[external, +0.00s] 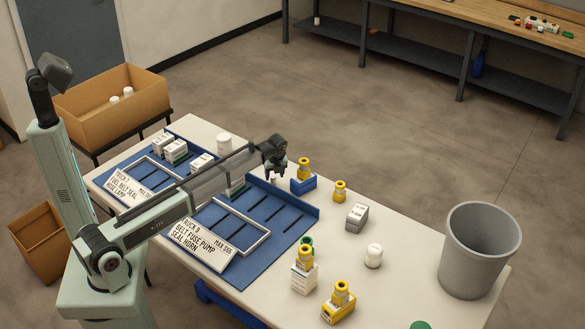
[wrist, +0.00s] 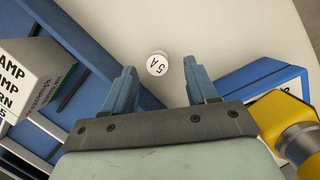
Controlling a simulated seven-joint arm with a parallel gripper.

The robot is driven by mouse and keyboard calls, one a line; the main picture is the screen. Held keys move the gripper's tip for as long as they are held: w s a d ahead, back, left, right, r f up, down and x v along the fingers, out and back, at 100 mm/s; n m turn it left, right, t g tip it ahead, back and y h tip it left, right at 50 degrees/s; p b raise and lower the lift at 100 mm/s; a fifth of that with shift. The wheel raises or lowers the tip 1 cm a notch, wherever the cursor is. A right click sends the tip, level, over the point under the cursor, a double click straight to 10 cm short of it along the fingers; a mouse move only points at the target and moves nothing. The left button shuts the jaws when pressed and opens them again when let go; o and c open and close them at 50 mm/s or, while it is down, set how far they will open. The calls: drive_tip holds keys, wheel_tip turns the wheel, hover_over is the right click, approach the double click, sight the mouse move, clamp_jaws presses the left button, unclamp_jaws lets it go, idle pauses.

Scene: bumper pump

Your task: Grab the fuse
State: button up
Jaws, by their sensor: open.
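The fuse (wrist: 157,63) is a small white round piece with "5 A" on its top in the wrist view. It stands on the pale table top, just beyond and between my fingertips. My gripper (wrist: 162,78) is open, with one blue finger on each side of the fuse and nothing held. In the external view my gripper (external: 276,173) points down over the back edge of the right blue tray (external: 262,268). The fuse is mostly hidden beneath it there.
A blue block with a yellow-capped part (external: 304,175) stands close right of my gripper. A white box (wrist: 35,75) is close left in the wrist view. A grey box (external: 356,217), a white jar (external: 373,255) and a grey bin (external: 480,250) stand farther right.

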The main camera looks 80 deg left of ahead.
sight(273, 177)
drive_tip(key=x, duration=0.4)
drive_tip(key=shift+s, duration=0.15)
drive_tip(key=shift+c, duration=0.3)
clamp_jaws()
